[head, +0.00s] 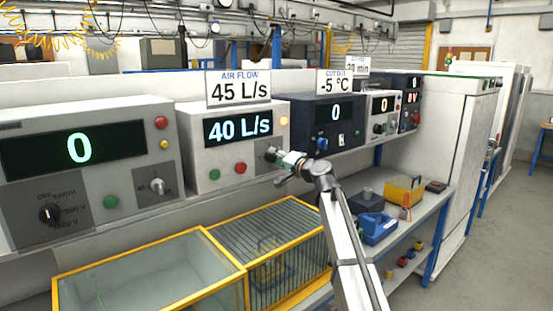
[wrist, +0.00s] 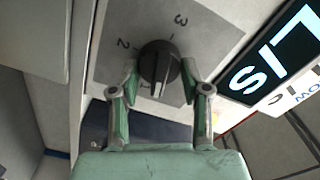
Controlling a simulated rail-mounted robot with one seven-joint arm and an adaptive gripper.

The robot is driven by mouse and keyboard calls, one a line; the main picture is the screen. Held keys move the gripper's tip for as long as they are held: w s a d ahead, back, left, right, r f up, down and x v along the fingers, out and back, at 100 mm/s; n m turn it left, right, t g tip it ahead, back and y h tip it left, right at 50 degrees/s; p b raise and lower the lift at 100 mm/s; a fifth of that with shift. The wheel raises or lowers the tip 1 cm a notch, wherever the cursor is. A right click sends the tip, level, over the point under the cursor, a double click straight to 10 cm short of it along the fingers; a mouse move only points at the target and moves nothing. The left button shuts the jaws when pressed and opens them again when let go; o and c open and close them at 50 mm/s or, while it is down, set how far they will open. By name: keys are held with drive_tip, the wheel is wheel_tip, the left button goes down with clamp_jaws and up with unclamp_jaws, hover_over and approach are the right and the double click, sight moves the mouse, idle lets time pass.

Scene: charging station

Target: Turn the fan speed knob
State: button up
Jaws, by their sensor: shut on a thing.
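The fan speed knob (wrist: 158,62) is a black round knob on a grey plate marked with numbers, of which 2 and 3 read clearly in the wrist view. My gripper (wrist: 160,75) has one green-padded finger on each side of the knob and is shut on it. In the head view my gripper (head: 281,160) reaches the lower right of the white air flow unit (head: 203,158) and hides most of the knob. The unit's display (head: 240,127) reads 40 L/s. The AIR FLOW sign (head: 238,89) above it reads 45 L/s.
A grey unit (head: 85,195) with a selector knob stands to the left. A dark blue unit (head: 312,140) under a -5 °C sign stands to the right. Yellow-framed cases (head: 150,262) are below. Tools and boxes lie on the shelf (head: 428,200) at right.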

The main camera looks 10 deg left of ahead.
drive_tip(key=shift+w+r, duration=0.1)
drive_tip(key=o, duration=1.1)
drive_tip(key=shift+o, duration=0.2)
drive_tip(key=v, duration=1.2)
idle(0.7)
